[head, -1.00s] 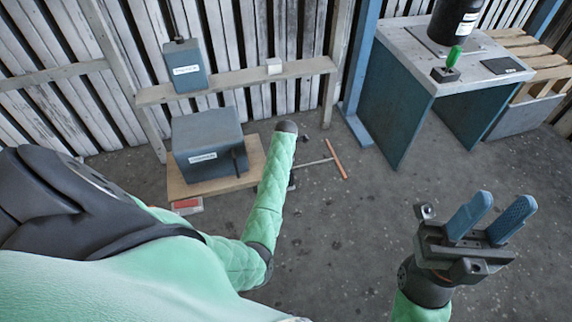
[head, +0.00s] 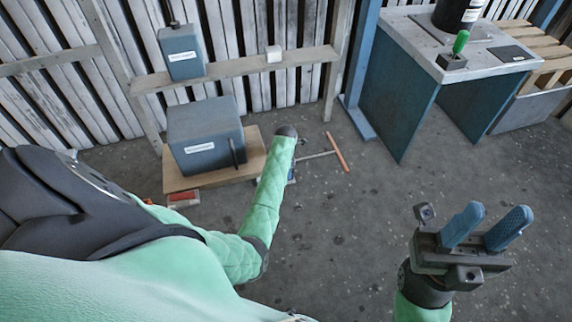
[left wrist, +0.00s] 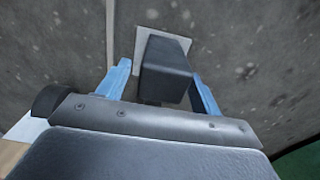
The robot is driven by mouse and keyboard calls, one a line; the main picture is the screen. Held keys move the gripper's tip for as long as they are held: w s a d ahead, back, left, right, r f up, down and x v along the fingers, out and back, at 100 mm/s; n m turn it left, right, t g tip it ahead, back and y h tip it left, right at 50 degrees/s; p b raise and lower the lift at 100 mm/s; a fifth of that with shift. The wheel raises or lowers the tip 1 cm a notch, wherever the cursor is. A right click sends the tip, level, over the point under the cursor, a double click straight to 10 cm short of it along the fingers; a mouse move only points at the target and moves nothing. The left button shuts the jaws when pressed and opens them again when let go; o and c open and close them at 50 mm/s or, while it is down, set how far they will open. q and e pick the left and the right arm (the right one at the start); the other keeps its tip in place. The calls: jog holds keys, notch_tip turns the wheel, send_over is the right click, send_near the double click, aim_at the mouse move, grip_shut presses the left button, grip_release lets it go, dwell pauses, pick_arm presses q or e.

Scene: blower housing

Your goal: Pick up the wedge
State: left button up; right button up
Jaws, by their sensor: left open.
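A dark grey block (left wrist: 165,70), which looks like the wedge, lies on a light grey plate (left wrist: 150,42) in the left wrist view. My left gripper (left wrist: 160,80) is open, with one blue finger on each side of the block's near part. Whether the fingers touch it cannot be told. In the head view my left forearm hides the left gripper and most of that spot. My right gripper (head: 496,213) is open and empty, held over bare floor at the lower right.
A grey-blue housing (head: 204,137) stands on a wooden board (head: 180,182) left of my left arm. A T-shaped tool (head: 337,152) lies on the floor. A workbench (head: 404,32) stands upper right.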

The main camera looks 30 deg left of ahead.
pick_arm(q)
jog(key=c, duration=1.2)
